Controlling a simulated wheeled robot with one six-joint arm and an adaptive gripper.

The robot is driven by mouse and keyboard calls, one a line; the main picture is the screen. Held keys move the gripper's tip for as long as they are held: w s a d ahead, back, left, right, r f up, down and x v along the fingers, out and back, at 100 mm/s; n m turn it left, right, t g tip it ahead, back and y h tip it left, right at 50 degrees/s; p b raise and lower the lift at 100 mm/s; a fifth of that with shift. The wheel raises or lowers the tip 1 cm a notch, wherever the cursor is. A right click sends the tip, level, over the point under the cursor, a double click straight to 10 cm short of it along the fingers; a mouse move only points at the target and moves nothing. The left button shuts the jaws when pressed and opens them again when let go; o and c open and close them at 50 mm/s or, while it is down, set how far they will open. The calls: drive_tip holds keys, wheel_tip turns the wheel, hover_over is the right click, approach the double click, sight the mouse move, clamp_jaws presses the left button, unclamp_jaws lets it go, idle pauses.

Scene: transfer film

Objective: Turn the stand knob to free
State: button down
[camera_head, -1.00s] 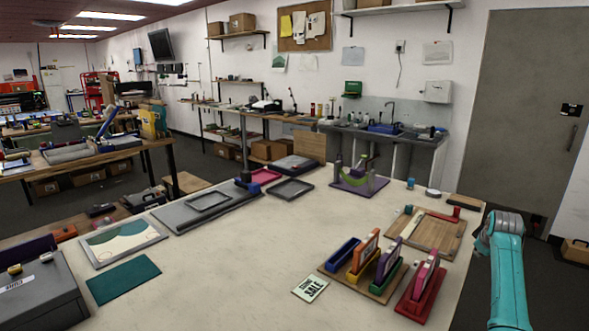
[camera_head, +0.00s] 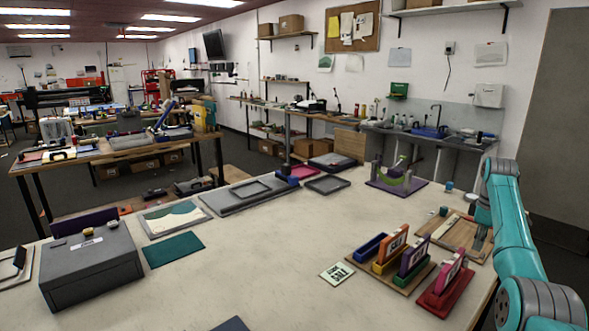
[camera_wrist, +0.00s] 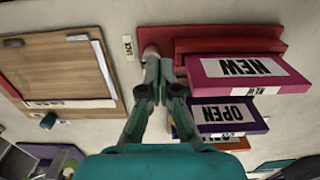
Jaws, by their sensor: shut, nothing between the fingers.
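The red stand (camera_head: 437,305) holds a magenta sign and sits near the front right of the table. The wrist view shows its red base (camera_wrist: 215,45) and the sign marked NEW (camera_wrist: 245,70). A small rounded grey-pink piece, which looks like the stand knob (camera_wrist: 152,50), is at the base's left end. A small label (camera_wrist: 128,48), apparently LOCK, lies beside it. My gripper (camera_wrist: 152,75) is shut and empty, its tips at or just over that piece; contact cannot be told. The tips hide part of it. In the head view my gripper (camera_head: 479,240) points down.
A wooden board (camera_head: 440,228) lies close behind the stand. A purple sign (camera_head: 413,257) and an orange sign (camera_head: 392,243) stand to its left. A grey box (camera_head: 90,270) is at the far left. The middle of the table is clear.

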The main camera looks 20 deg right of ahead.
hover_over(473, 272)
drive_tip(key=a, duration=0.3)
drive_tip(key=shift+s+f, duration=0.15)
drive_tip(key=shift+f, duration=1.6)
drive_tip(key=shift+s+f, duration=0.1)
drive_tip(key=shift+f, duration=1.65)
drive_tip(key=shift+w+r, duration=0.1)
drive_tip(key=shift+r, duration=0.1)
drive_tip(key=shift+w+d, duration=0.2)
drive_tip(key=shift+d, duration=0.7)
drive_tip(key=shift+w+d, duration=0.3)
drive_tip(key=shift+w, duration=0.05)
drive_tip(key=shift+s+d, duration=0.3)
wheel_tip(473, 272, up, 6)
drive_tip(key=shift+s+f, duration=0.1)
